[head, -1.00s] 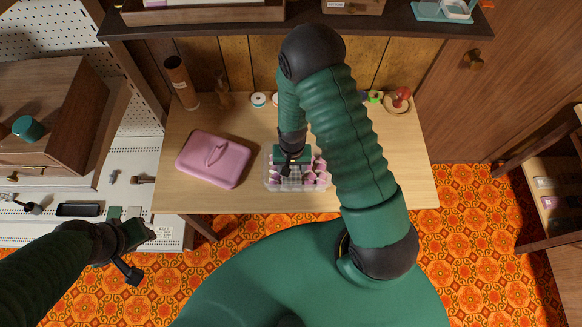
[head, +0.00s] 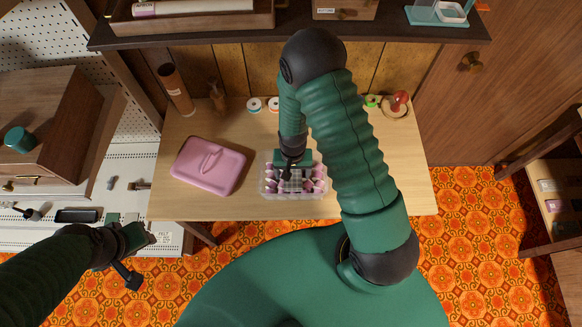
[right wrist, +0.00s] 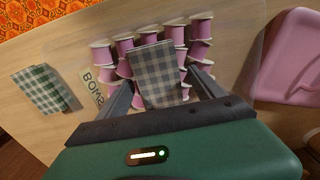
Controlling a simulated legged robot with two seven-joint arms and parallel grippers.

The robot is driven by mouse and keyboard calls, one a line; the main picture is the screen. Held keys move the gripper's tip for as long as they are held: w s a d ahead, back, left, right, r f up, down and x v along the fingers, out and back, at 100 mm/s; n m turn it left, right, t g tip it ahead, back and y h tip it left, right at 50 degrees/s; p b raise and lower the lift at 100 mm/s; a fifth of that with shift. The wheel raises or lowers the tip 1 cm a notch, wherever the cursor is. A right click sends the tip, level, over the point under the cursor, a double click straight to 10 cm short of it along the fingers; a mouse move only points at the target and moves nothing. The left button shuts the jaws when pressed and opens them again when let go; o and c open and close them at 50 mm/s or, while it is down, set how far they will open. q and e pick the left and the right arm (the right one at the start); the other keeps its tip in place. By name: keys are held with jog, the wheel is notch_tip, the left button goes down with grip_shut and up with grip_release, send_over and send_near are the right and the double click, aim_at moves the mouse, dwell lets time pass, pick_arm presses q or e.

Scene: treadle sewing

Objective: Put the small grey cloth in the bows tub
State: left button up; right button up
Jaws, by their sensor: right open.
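The small grey checked cloth (right wrist: 160,74) lies on pink spools in the clear tub, between the fingers of my right gripper. It also shows small in the head view (head: 293,184). A tag reading BOWS (right wrist: 91,88) is at the tub's side in the right wrist view. The tub (head: 326,189) stands near the table's front edge. My right gripper (right wrist: 162,88) is open, its two fingers spread on either side of the cloth. My left gripper (head: 136,258) is off the table at the lower left, away from the tub; its jaws are unclear.
A green checked cloth (right wrist: 42,90) lies on the table beside the tub. A pink lidded case (head: 208,165) lies left of the tub. White-and-coloured rolls (head: 254,105) and a red pincushion-like thing (head: 399,101) stand at the back. The table (head: 200,205) is otherwise mostly clear.

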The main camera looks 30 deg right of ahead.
jog(key=s+a+r+n+t, duration=0.1)
jog(key=s+a+r+n, duration=0.1)
jog(key=r, duration=0.8)
jog(key=s+a+r+n+t, duration=0.1)
jog(key=r+n, duration=0.3)
jog(key=r, duration=0.7)
jog(key=shift+s+a+r+n+t, duration=0.3)
jog(key=shift+s+a, duration=0.35)
jog(key=shift+s, duration=0.15)
jog(key=shift+w, duration=0.1)
